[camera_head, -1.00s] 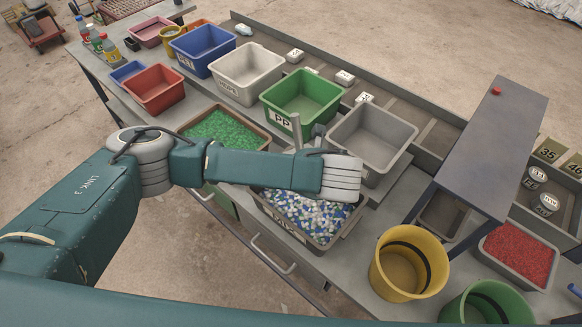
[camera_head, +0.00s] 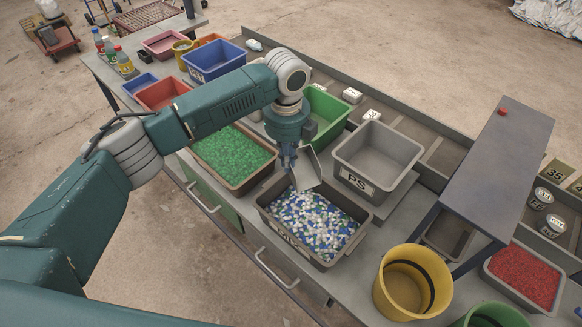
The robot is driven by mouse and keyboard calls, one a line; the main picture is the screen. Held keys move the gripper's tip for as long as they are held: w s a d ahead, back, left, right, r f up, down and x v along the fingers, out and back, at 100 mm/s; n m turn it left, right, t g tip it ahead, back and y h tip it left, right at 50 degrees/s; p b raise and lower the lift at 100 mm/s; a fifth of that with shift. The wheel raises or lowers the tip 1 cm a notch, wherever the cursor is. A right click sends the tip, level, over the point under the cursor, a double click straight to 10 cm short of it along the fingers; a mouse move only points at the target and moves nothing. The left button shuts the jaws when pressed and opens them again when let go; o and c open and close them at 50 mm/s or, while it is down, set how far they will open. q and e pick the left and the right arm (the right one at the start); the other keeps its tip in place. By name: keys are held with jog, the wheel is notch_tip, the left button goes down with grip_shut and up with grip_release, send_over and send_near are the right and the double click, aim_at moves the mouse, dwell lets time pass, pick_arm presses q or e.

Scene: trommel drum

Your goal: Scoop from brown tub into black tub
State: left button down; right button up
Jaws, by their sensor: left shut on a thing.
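My left gripper (camera_head: 288,158) points down, shut on a grey metal scoop (camera_head: 307,170). No tub in view is clearly black; a dark tray (camera_head: 447,238) sits under the raised shelf at the right, partly hidden. My right gripper is not in view.
A grey tub marked PS (camera_head: 362,180) stands right of the scoop, and a green tub (camera_head: 330,112) behind it. A blue tub (camera_head: 212,62) stands farther left. A yellow bucket (camera_head: 412,285), a red-flake tub (camera_head: 522,277) and a raised shelf (camera_head: 490,160) are at the right.

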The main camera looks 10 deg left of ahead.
pick_arm(q)
jog(key=g+b, duration=0.1)
jog(key=b, duration=0.1)
jog(key=w+g+h+b, duration=0.1)
jog(key=b, duration=0.1)
jog(key=w+a+g+h+b, duration=0.1)
jog(key=g+b, duration=0.1)
jog(key=shift+a+r, duration=0.1)
jog(key=shift+r, duration=0.2)
dwell(0.4)
jog(key=s+a+r+p, duration=0.3)
jog(key=s+a+p, duration=0.2)
jog(key=s+p, duration=0.1)
jog(key=shift+a, duration=0.3)
